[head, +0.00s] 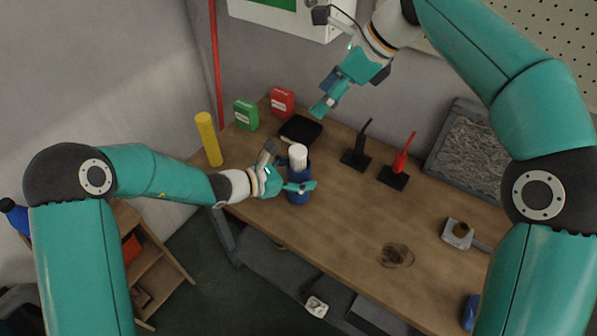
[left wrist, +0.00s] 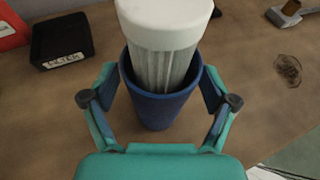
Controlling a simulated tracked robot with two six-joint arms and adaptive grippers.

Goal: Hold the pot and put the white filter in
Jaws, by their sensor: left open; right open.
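The blue pot (head: 297,197) stands on the wooden table, partly hidden by my left gripper in the head view. It also shows in the left wrist view (left wrist: 157,113). The white filter (head: 298,155) is in the pot's mouth, its ribbed lower part inside the rim and its wide cap above it; its cap shows in the left wrist view (left wrist: 165,22). My left gripper (head: 308,183) is open, with its fingers on either side of the pot; it also shows in the left wrist view (left wrist: 158,98). My right gripper (head: 322,108) is open and empty, above and behind the pot.
A black box (head: 300,131), a green box (head: 246,115) and a red box (head: 282,101) stand at the back left. Black (head: 357,157) and red (head: 396,177) upright tools stand right of the pot. A yellow cylinder (head: 208,139) is at the left edge. The front middle is mostly clear.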

